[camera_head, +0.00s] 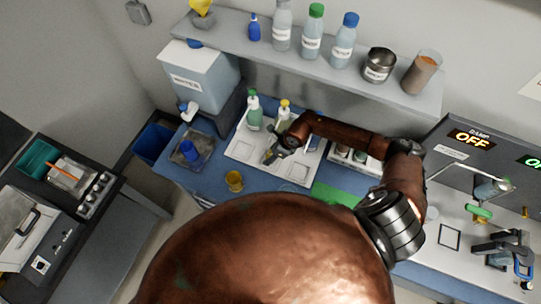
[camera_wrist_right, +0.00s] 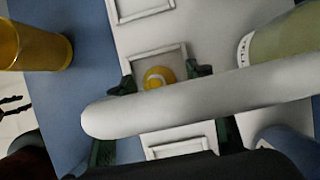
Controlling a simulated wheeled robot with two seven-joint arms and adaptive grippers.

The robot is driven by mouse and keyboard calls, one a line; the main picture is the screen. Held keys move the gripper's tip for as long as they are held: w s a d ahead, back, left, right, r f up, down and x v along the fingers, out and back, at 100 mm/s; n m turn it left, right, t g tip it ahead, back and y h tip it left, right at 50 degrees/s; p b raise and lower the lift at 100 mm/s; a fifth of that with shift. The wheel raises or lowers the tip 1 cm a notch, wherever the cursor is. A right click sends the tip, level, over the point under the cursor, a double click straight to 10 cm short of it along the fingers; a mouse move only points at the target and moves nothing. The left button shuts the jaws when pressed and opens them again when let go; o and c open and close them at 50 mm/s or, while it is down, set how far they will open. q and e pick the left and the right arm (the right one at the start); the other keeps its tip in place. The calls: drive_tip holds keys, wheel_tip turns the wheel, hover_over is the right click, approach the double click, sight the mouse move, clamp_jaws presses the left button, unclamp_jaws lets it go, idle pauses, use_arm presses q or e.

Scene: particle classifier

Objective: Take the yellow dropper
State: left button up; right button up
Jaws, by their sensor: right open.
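A small round yellow piece with a pale centre, which looks like the yellow dropper (camera_wrist_right: 158,77), sits in a square outline on the white tray (camera_wrist_right: 128,40) in the right wrist view. My right gripper (camera_wrist_right: 163,79) is open, with one dark fingertip on each side of it; I cannot tell whether they touch it. A pale cylinder (camera_wrist_right: 200,103) crosses in front and hides part of the fingers. In the head view my right gripper (camera_head: 271,157) is low over the white tray (camera_head: 240,150), hiding the piece.
A yellow cup (camera_head: 234,181) stands left of the tray. A green-capped bottle (camera_head: 254,112) and a yellow-capped bottle (camera_head: 284,108) stand on the tray's back part. The shelf (camera_head: 300,60) with several bottles overhangs behind. A blue item (camera_head: 190,151) stands at left.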

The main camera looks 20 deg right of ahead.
drive_tip(key=shift+x, duration=0.85)
drive_tip(key=shift+s, duration=0.15)
drive_tip(key=shift+c, duration=0.3)
drive_tip(key=c, duration=1)
drive_tip(key=shift+r, duration=0.15)
